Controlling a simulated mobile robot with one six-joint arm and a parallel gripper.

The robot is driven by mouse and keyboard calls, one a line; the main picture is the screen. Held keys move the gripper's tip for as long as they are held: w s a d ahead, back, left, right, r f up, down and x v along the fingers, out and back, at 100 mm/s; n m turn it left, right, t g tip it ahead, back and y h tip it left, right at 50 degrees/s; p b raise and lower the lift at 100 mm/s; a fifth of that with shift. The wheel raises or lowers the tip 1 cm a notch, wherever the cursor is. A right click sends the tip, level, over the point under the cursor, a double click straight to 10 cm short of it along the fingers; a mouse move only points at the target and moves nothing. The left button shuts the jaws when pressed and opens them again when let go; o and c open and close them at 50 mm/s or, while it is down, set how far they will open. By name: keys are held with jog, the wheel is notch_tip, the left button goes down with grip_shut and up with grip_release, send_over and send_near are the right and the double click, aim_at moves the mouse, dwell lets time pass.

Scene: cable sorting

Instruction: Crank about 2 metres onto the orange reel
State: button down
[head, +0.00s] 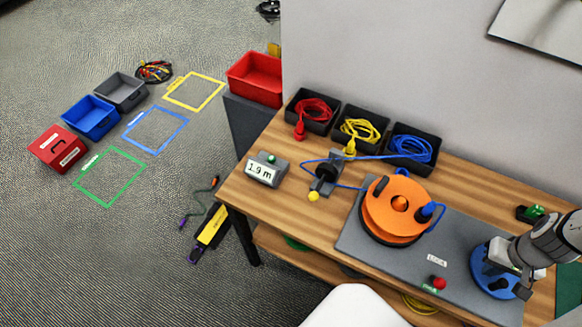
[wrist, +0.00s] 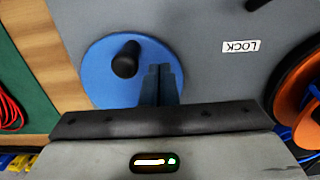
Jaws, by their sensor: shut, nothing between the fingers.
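The orange reel (head: 386,222) lies on a grey board (head: 415,262), with a blue knob on top and blue cable running to it. The crank, a blue disc (head: 479,265) with a black handle (head: 498,285), is on the board's right. My gripper (head: 522,291) is at the disc, shut and empty. In the wrist view its fingertips (wrist: 161,72) are over the blue disc (wrist: 100,75), beside the black handle (wrist: 126,60) and apart from it. The meter (head: 264,172) reads 1.9 m. The blue cable (head: 408,146) runs from its black bin through a grey guide (head: 325,176).
Bins with red cable (head: 315,108) and yellow cable (head: 358,130) stand at the table's back. A red button (head: 438,283) and a LOCK label (wrist: 241,46) are on the board. A green part (head: 531,213) lies behind my arm. Floor boxes and taped outlines are at left.

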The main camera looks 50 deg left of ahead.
notch_tip(320, 180, up, 6)
jog(key=p, duration=0.3)
jog(key=shift+p, duration=0.35)
jog(key=shift+r, duration=0.15)
dwell(1.1)
jog(key=s+a+r+m+t, duration=0.1)
jog(key=s+r, duration=0.4)
jog(key=r, duration=0.7)
jog(key=s+a+r+m+t, duration=0.1)
jog(key=s+r+m+t, duration=0.1)
jog(key=s+r, duration=0.4)
notch_tip(320, 180, up, 6)
jog(key=shift+s+f+m, duration=0.1)
jog(key=shift+s+m, duration=0.05)
jog(key=shift+m, duration=0.15)
